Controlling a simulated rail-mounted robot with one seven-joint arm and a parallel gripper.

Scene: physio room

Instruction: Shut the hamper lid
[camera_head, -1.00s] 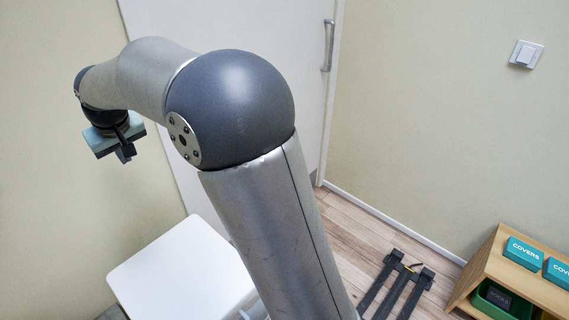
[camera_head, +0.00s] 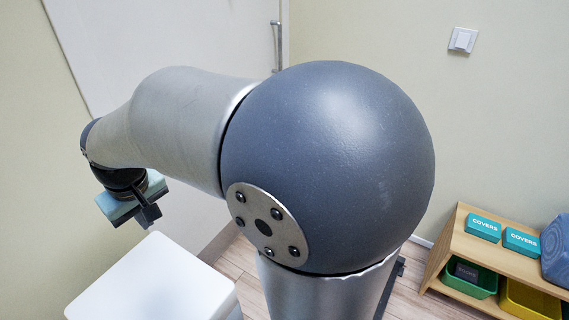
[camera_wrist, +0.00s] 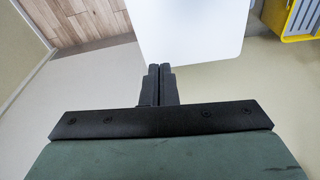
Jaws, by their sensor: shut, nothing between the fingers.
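A smooth white panel with rounded corners (camera_head: 155,285), which looks like the hamper lid, shows at the lower left in the head view. Its lower part is cut off by the frame, and I cannot tell how far open it is. In the wrist view, a white panel (camera_wrist: 190,30) fills the top middle, beyond the fingertips. My gripper (camera_head: 150,214) is at the left in the head view, above the panel's far side in the picture. In the wrist view my gripper (camera_wrist: 159,68) has its two fingers together and empty. Its tips appear near the panel's edge; contact cannot be told.
A wooden shelf (camera_head: 470,246) at the right holds teal boxes marked COVERS (camera_head: 484,228), a green bin (camera_head: 470,281) and a yellow bin (camera_head: 528,300). A door with a handle (camera_head: 277,45) stands behind my arm. Wooden floor (camera_wrist: 75,22) shows at upper left in the wrist view.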

